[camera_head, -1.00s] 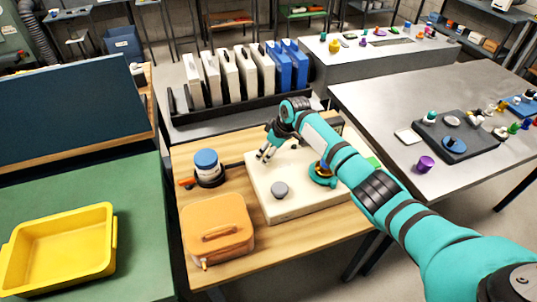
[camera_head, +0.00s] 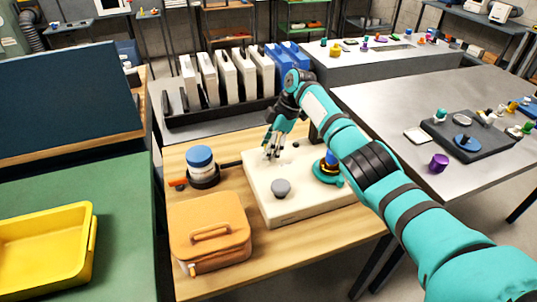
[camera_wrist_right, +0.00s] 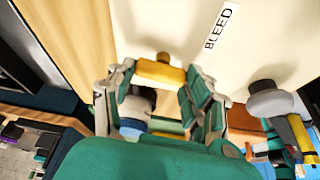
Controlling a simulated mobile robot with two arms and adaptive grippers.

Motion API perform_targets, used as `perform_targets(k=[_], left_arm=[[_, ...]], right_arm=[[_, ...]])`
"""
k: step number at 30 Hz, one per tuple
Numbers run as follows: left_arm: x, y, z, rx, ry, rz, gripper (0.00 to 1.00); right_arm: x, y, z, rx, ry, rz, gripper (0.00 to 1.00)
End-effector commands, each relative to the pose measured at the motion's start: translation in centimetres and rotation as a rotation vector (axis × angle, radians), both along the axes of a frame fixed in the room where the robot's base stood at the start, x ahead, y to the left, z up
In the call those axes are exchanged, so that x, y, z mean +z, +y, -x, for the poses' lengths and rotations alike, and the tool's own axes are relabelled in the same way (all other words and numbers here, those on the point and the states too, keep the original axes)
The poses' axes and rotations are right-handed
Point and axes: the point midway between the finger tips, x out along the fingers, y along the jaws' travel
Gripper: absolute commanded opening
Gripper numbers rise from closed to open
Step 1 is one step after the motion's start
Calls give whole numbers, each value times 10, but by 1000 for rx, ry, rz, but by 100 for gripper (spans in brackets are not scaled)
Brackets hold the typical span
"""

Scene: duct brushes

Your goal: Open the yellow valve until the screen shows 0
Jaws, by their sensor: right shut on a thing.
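The pale valve block (camera_head: 262,205) lies on the wooden table. My right gripper (camera_head: 272,153) reaches down to the back left part of the block, hiding what is between its fingers in the head view. In the right wrist view, the yellow valve (camera_wrist_right: 160,72) has a bar handle on a brass stem and lies between the two fingers of the right gripper (camera_wrist_right: 165,90), which are shut on it. A label reading BLEED (camera_wrist_right: 216,28) is beside it. A grey knob (camera_head: 280,188) stands nearer the front of the block. I cannot make out a screen reading. My left gripper is not in view.
A blue-lidded jar (camera_head: 201,164) and an orange case (camera_head: 209,232) stand left of the block. A blue and teal fitting (camera_head: 328,168) is at its right, beside my arm. A yellow tray (camera_head: 42,248) lies on the green table at left.

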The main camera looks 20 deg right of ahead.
Motion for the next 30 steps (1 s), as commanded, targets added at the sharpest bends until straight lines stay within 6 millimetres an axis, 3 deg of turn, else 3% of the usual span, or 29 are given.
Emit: perform_targets(k=[5, 20, 21, 26, 30], left_arm=[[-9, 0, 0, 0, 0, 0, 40], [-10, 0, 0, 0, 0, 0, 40], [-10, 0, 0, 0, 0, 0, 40], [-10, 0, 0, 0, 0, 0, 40], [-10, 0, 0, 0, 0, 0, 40]], right_arm=[[-1, 0, 0, 41, -1, 2, 20], [0, -1, 0, 55, 0, 3, 20], [0, -1, 0, 55, 0, 3, 57], [0, -1, 0, 55, 0, 3, 77], [0, 0, 0, 55, 0, 2, 77]])
